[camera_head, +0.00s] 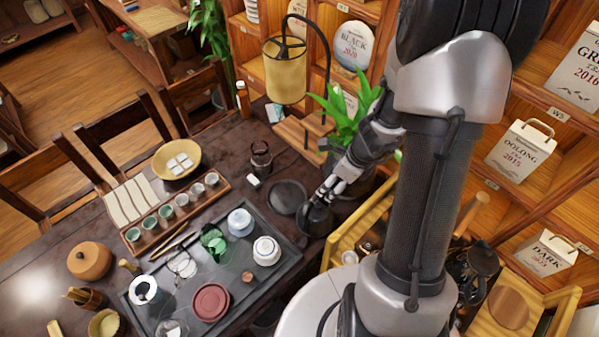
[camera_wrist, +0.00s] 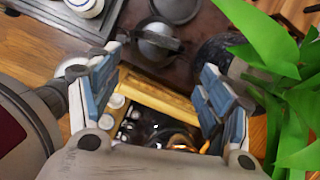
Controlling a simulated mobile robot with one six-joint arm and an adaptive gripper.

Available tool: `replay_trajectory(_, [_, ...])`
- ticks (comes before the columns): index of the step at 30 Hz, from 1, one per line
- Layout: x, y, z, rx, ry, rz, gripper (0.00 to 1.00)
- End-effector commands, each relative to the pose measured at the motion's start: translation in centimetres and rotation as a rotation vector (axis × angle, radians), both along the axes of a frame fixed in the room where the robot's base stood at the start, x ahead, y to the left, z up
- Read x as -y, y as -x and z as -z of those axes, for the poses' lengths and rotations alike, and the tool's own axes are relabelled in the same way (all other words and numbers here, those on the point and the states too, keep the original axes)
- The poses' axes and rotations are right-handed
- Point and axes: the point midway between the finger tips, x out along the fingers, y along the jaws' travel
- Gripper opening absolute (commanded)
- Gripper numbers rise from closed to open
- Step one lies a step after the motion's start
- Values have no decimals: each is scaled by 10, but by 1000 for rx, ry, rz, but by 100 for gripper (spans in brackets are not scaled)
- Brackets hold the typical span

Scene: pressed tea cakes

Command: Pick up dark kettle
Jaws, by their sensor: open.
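A dark round kettle (camera_head: 315,222) stands on the dark table just right of the tea tray, partly covered by my gripper in the head view. The kettle appears beyond the fingertips; I cannot tell the exact gap.
A green plant (camera_head: 347,117) stands close to my gripper; its leaves (camera_wrist: 275,50) fill the wrist view's right side. A round dark plate (camera_head: 287,196) lies beside the kettle. The tea tray (camera_head: 262,292) holds cups and pots. A wooden cart (camera_head: 352,237) with small items is near the table edge.

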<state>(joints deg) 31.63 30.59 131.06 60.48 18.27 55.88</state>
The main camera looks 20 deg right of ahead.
Motion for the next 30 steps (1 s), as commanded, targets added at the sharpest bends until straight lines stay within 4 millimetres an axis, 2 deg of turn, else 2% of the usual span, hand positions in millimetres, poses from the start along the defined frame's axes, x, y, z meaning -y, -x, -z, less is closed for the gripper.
replay_trajectory(5, [8, 5, 19, -32, -18, 94, 87])
replay_trajectory(11, [1, -5, 60, -33, -18, 91, 100])
replay_trajectory(19, [-7, -20, 112, -32, -17, 90, 100])
replay_trajectory(30, [-13, -29, 142, -31, -16, 88, 100])
